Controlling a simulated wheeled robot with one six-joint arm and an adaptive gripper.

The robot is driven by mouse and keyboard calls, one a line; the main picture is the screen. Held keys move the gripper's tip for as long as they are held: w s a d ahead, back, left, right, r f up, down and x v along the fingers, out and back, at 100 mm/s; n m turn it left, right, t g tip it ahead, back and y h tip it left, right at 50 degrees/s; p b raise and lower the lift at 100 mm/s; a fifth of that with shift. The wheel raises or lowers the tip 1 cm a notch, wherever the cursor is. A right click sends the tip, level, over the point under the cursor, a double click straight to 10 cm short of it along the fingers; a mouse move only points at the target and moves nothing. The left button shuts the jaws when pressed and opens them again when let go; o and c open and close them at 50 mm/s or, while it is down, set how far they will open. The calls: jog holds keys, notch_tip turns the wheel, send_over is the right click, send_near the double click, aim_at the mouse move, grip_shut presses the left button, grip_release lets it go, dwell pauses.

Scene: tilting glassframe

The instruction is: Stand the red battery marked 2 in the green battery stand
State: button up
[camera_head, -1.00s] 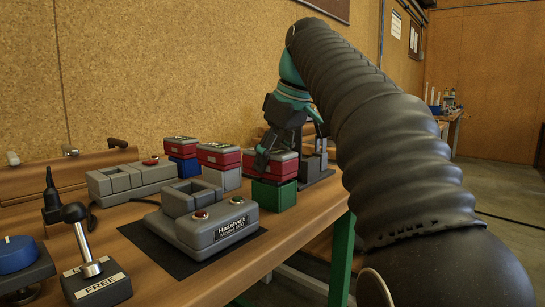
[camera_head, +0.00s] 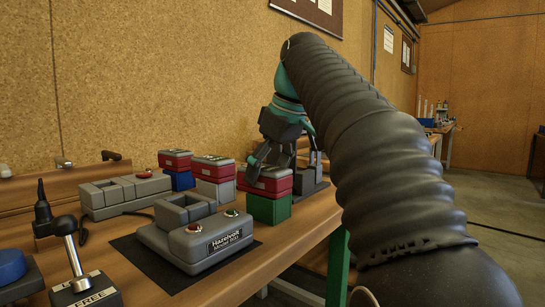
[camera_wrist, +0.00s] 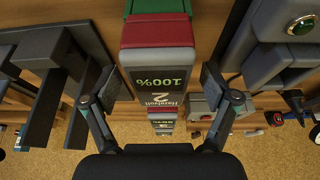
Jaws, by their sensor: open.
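The red battery marked 2 (camera_head: 266,180) stands upright in the green battery stand (camera_head: 268,208), near the right end of the bench. In the wrist view its grey label face (camera_wrist: 158,78) reads 2 and 100%, upside down, and the green stand (camera_wrist: 157,7) shows at the top edge. My gripper (camera_wrist: 163,90) is open, with one finger on each side of the battery and visible gaps between. In the head view my gripper (camera_head: 280,150) is at the battery's top. The stand's inside is hidden by the battery.
A grey Hazelvolt charger (camera_head: 195,245) on a black mat stands left of the stand. Other red batteries stand in a blue stand (camera_head: 181,181) and a grey stand (camera_head: 215,190) behind. A dark grey forked fixture (camera_head: 310,175) is close on the right. A lever (camera_head: 75,250) is front left.

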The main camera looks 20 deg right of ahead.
jog(key=shift+v, duration=3.4)
